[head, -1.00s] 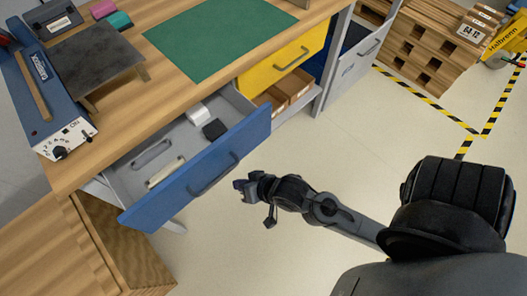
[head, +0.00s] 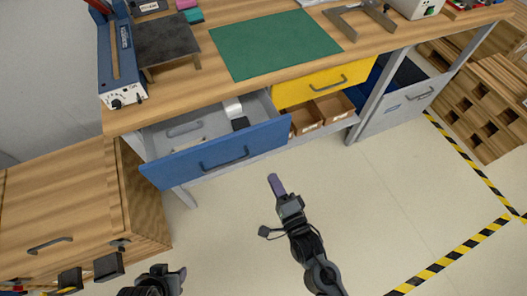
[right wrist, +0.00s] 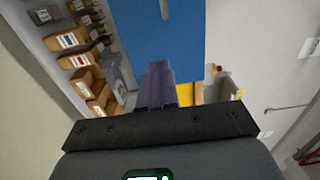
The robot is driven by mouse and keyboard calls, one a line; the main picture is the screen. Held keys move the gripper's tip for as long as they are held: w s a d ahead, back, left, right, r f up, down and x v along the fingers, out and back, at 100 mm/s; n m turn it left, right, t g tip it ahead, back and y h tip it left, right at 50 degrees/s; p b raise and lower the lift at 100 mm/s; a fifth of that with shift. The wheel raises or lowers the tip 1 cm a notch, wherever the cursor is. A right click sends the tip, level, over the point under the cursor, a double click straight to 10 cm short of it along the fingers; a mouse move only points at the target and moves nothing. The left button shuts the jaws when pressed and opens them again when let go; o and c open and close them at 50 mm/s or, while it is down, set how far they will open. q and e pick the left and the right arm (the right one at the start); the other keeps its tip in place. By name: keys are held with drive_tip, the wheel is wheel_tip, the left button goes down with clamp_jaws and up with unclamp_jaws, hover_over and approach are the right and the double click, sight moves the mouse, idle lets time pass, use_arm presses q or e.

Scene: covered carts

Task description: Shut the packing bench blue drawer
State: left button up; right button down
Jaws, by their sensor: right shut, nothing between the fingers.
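The blue drawer (head: 218,156) of the packing bench (head: 190,105) is pulled out, with its grey inside showing. Its dark handle (head: 225,160) is on the blue front. White and dark items lie inside. My right gripper (head: 276,184) is shut and empty, in front of and below the drawer's right part in the picture, apart from the handle. Its purple fingers (right wrist: 157,84) lie together in the right wrist view, against a blue panel (right wrist: 165,40) that I cannot surely identify. My left gripper (head: 170,279) is partly in view at the bottom edge; its jaws are unclear.
A closed yellow drawer (head: 322,83) is right of the blue one, above brown bins (head: 307,117). A wooden cabinet (head: 60,215) stands at the left, close to the blue drawer. A green mat (head: 275,44) lies on the bench top. The floor in front is clear.

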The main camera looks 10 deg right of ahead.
sight(257, 145)
drive_tip(key=w+b, duration=0.1)
drive_tip(key=w, duration=0.2)
drive_tip(key=w+a+b, duration=0.1)
drive_tip(key=w, duration=0.2)
drive_tip(key=w+b, duration=0.1)
drive_tip(key=w, duration=0.3)
drive_tip(key=shift+a+f, duration=0.15)
drive_tip(key=shift+a, duration=0.15)
use_arm(q)
drive_tip(key=shift+s+f, duration=0.15)
drive_tip(key=shift+f, duration=0.9)
drive_tip(key=shift+s+f, duration=0.15)
drive_tip(key=shift+f, duration=0.9)
use_arm(e)
drive_tip(key=shift+w, duration=0.4)
